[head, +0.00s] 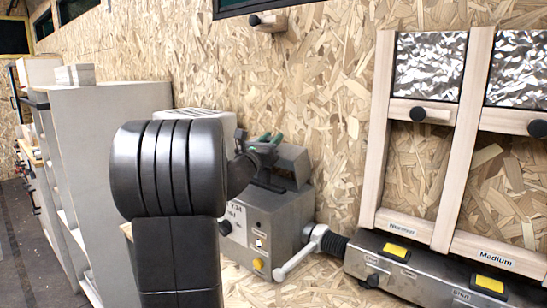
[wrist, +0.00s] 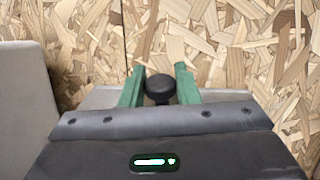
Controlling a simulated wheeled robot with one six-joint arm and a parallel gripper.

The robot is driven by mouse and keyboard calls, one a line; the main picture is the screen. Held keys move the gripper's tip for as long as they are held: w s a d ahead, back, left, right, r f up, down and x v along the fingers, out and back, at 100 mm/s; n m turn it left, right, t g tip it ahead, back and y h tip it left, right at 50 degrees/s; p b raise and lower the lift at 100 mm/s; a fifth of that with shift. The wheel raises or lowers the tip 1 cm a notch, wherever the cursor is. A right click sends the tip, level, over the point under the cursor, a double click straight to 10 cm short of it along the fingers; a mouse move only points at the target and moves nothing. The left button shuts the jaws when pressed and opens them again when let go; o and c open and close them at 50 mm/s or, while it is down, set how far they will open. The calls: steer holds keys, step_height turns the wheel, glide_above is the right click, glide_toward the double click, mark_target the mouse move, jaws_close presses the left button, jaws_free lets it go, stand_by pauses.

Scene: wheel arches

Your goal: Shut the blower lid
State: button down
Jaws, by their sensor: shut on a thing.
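The blower (head: 262,225) is a grey metal box with yellow buttons, standing against the chipboard wall in the head view. Its grey lid (head: 292,160) appears raised at the top, with a dark gap below it. My gripper (head: 265,138) is at the lid. In the wrist view, the green fingers of my gripper (wrist: 159,72) are shut on a round black knob (wrist: 160,88). A strip of grey surface (wrist: 98,99), which seems to be the lid, lies around the knob. The gripper body hides the rest of it there, and my arm hides the blower's left side in the head view.
A jointed metal pipe (head: 302,252) with a black hose joins the blower to a long grey control unit (head: 420,276) at the right. Wooden frames (head: 470,130) with silvery panels stand above that unit. Grey cabinets (head: 105,120) stand at the left.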

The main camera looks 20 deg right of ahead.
steer(key=shift+s+a+f+t+h+b, duration=0.3)
steer(key=shift+a+h+b, duration=0.15)
steer(key=shift+b, duration=1.65)
steer(key=shift+s+a+f+t+h+b, duration=0.3)
steer(key=shift+a+b, duration=0.2)
steer(key=shift+b, duration=1.6)
steer(key=shift+a+r+n, duration=0.1)
steer(key=shift+r+n, duration=0.05)
steer(key=shift+n, duration=0.15)
steer(key=shift+a+r+t+b, duration=0.15)
steer(key=shift+t+b, duration=0.15)
steer(key=shift+b, duration=0.45)
steer(key=c, duration=1.1)
jaws_free()
steer(key=shift+s, duration=0.15)
steer(key=b+v, duration=0.1)
steer(key=v, duration=1.2)
steer(key=shift+s+a+f, duration=0.15)
steer(key=shift+a+f, duration=0.1)
